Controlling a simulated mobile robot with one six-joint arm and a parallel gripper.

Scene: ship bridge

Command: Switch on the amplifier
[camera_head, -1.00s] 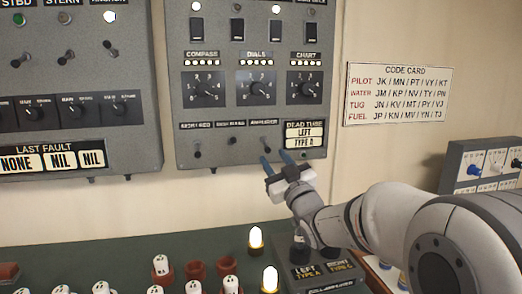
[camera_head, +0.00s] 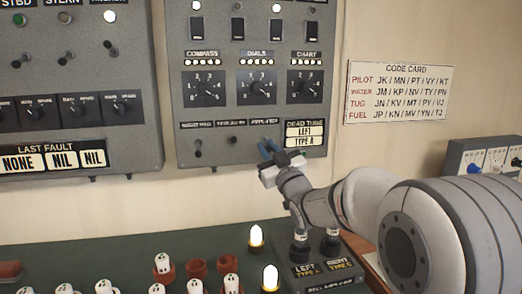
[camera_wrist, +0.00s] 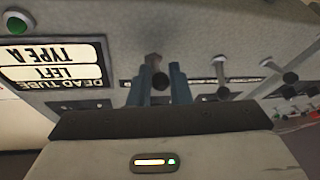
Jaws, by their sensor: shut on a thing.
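The switch panel (camera_head: 225,125) on the wall has a row of small toggles along its bottom, and the rightmost is labelled AMPLIFIER (camera_head: 265,121). My gripper (camera_head: 268,147) is at this toggle and hides it in the head view. In the wrist view, which is upside down, my blue fingers (camera_wrist: 160,85) are closed around the amplifier toggle (camera_wrist: 154,60). The bell amplifier box (camera_head: 330,283) stands on the green desk below, with two tubes in its LEFT TYPE A and RIGHT TYPE C places.
The DEAD TUBE display (camera_head: 305,134) reads LEFT, TYPE A, just right of the toggle. Two other toggles (camera_head: 198,149) sit to the left. Below, the desk (camera_head: 120,262) holds several white tubes, red sockets and two lit lamps (camera_head: 256,236). A code card (camera_head: 398,93) hangs at right.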

